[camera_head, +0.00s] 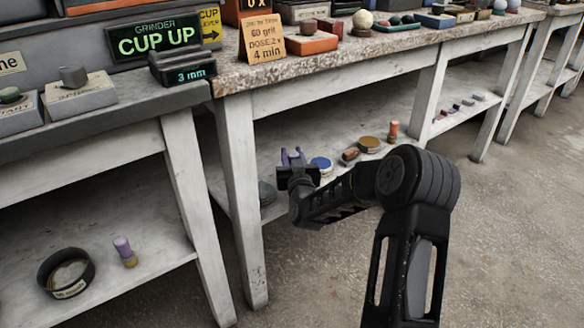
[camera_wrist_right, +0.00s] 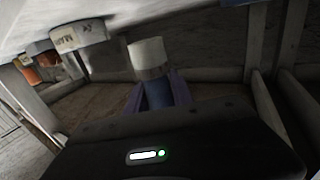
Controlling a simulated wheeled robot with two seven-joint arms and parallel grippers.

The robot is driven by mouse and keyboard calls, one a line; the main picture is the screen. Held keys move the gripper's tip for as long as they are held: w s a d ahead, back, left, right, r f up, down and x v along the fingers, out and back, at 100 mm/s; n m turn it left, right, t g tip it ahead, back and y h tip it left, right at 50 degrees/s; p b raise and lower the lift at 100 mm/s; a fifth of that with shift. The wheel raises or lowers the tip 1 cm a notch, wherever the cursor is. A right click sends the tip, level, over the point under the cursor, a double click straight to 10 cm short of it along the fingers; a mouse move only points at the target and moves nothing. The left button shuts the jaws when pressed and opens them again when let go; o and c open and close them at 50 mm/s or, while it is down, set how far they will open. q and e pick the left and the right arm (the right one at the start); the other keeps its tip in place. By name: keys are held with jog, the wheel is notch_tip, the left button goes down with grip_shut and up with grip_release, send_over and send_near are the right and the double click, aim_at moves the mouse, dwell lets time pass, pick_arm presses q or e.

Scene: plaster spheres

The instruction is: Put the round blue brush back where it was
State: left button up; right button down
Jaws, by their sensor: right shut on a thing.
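My right gripper (camera_head: 293,158) reaches over the lower shelf of the middle table, its purple fingers up against the shelf space. In the right wrist view my right gripper (camera_wrist_right: 156,97) is shut on the round blue brush (camera_wrist_right: 152,72), by its blue body. The brush's pale end with a brownish band sticks out beyond the fingers. In the head view the brush is mostly hidden by the gripper. I cannot tell whether its pale end touches the shelf. My left gripper is not in view.
On the same shelf (camera_head: 215,183), a blue-topped round can (camera_head: 321,166), a brown item (camera_head: 350,154), a tan disc (camera_head: 370,143) and an orange upright item (camera_head: 393,131) stand close by. A dark round item (camera_head: 265,192) lies left. A table leg (camera_head: 241,190) stands near the gripper.

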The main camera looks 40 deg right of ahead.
notch_tip(320, 180, down, 3)
jog(key=shift+f+b, duration=0.1)
jog(key=shift+b, duration=0.7)
jog(key=shift+f, duration=0.3)
jog(key=shift+f, duration=0.15)
jog(key=c, duration=1.1)
grip_release()
